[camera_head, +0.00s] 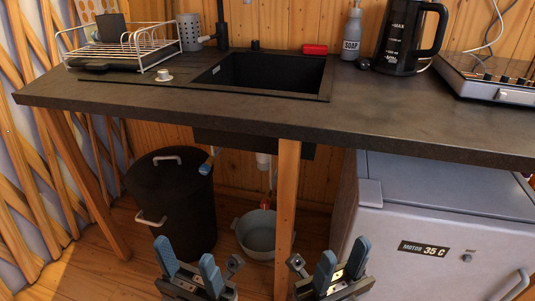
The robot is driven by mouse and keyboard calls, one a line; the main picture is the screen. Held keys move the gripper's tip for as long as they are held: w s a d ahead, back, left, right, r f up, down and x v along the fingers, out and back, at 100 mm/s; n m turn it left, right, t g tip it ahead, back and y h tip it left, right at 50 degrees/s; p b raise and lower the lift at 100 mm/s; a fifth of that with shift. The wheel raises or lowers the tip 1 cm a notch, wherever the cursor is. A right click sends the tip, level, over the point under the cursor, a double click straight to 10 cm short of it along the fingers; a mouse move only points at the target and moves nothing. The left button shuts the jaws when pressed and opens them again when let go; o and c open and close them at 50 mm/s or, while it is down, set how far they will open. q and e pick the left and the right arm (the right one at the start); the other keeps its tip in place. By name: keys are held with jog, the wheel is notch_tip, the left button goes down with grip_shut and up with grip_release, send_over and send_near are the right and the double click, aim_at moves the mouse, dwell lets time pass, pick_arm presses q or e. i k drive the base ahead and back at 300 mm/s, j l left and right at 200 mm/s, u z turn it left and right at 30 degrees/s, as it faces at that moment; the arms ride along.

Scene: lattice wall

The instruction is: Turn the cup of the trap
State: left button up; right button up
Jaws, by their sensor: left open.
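The white trap (263,160) hangs under the sink, in the dark space below the countertop and just left of the wooden post. Its cup is small in this view and I cannot make out its edges or how it is turned. My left gripper (188,268) is at the bottom of the view, low and in front of the black bin, with its blue fingers apart and nothing between them. My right gripper (341,265) is at the bottom, right of the post, fingers apart and empty. Both grippers are well below the trap in the picture and touch nothing visible.
A wooden post (287,210) stands close right of the trap. A grey bucket (257,236) sits on the floor below it. A black bin (172,200) is to the left, a grey cabinet (440,235) to the right. The dark countertop (270,122) overhangs the space.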

aim_at(262, 165)
jog(key=j+z, duration=0.25)
jog(key=j, duration=0.5)
jog(key=j+z, duration=0.25)
jog(key=j, duration=0.5)
